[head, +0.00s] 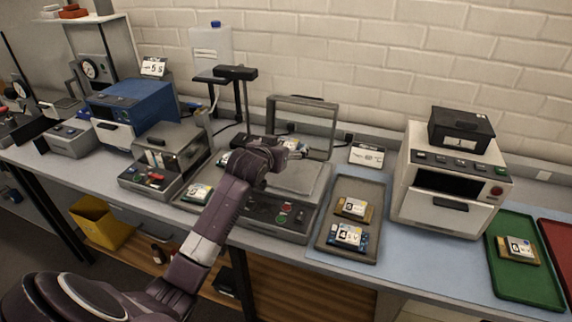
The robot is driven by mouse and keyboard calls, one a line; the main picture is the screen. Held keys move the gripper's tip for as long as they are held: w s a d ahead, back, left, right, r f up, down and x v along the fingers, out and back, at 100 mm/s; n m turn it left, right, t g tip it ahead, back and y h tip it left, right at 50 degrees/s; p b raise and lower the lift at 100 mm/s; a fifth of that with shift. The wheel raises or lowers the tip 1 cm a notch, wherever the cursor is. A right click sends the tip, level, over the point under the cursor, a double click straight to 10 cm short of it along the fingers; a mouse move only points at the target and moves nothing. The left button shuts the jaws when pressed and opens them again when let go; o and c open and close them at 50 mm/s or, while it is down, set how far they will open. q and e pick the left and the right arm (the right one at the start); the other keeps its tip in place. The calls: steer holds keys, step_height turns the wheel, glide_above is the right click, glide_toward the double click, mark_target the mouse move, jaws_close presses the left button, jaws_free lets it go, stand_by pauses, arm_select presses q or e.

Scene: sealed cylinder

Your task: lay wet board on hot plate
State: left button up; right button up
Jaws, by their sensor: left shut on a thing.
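My left arm reaches up from the bottom left over the bench. A grey machine with a flat metal plate (298,178), red and green buttons and a raised frame behind seems to be the hot plate. The wrist is over its left part. Whether the board touches anything cannot be told. My right gripper is not in view.
A numbered board (196,193) lies left of the arm. A grey tray (338,257) holds two numbered boards. A white oven (447,190) with a black box on top stands to the right, then a green tray (526,283) with one board. A grey machine (165,160) stands left.

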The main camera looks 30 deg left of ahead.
mark_target(285, 173)
arm_select(q)
step_height(285, 173, down, 3)
steer(key=shift+f, duration=0.2)
step_height(285, 173, down, 4)
steer(key=shift+r+p, duration=0.25)
steer(key=shift+p, duration=0.2)
steer(key=shift+f, duration=0.4)
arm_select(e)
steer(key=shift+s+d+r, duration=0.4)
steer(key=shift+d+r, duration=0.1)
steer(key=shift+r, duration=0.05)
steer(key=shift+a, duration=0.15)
arm_select(q)
steer(key=o, duration=1.2)
steer(key=shift+f, duration=0.15)
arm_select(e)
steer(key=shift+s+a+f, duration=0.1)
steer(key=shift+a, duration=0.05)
